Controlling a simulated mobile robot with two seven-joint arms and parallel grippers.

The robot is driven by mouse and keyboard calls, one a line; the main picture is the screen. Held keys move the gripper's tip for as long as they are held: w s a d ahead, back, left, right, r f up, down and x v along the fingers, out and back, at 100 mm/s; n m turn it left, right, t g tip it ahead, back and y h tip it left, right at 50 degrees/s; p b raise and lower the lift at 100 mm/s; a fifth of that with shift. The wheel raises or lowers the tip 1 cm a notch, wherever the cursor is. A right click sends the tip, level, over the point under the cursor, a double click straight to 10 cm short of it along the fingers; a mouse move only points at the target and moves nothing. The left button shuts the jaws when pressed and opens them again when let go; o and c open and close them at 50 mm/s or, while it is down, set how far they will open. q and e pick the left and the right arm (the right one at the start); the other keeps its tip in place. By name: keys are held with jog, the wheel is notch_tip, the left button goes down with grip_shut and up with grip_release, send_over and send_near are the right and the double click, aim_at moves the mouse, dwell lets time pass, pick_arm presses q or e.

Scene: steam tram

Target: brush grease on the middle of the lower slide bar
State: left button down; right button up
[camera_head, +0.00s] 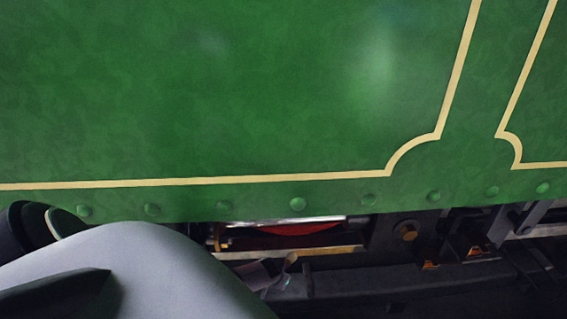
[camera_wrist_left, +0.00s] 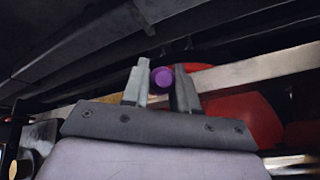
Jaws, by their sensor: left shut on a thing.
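In the head view the lower slide bar (camera_head: 325,251) is a pale tan strip below the green side panel, with its left part near my left gripper (camera_head: 275,272). The gripper is small and dark there, just below the bar. In the left wrist view the gripper (camera_wrist_left: 161,82) is shut on a purple round-ended thing (camera_wrist_left: 162,77), which looks like the end of the brush handle. The bristles are hidden. The pale bar (camera_wrist_left: 260,68) runs behind the fingers; I cannot tell whether anything touches it. No grease can be made out. My right gripper is not in view.
The green panel (camera_head: 220,90) with cream lines and rivets overhangs the bars closely. A bright upper bar (camera_head: 290,222) and a red part (camera_head: 300,229) sit under its edge. Dark frame members (camera_wrist_left: 70,50) lie close to the gripper. A bracket with a bolt (camera_head: 407,231) stands right.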

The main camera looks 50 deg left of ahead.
pick_arm(q)
jog(key=shift+s, duration=0.1)
jog(key=shift+s+d+p, duration=0.75)
jog(key=shift+s+d, duration=0.2)
jog(key=shift+d, duration=0.2)
jog(key=shift+s+d+p, duration=0.7)
jog(key=shift+s+d, duration=0.2)
jog(key=shift+d, duration=0.2)
jog(key=shift+s+d+p, duration=0.45)
jog(key=shift+s+d, duration=0.5)
jog(key=shift+d, duration=0.3)
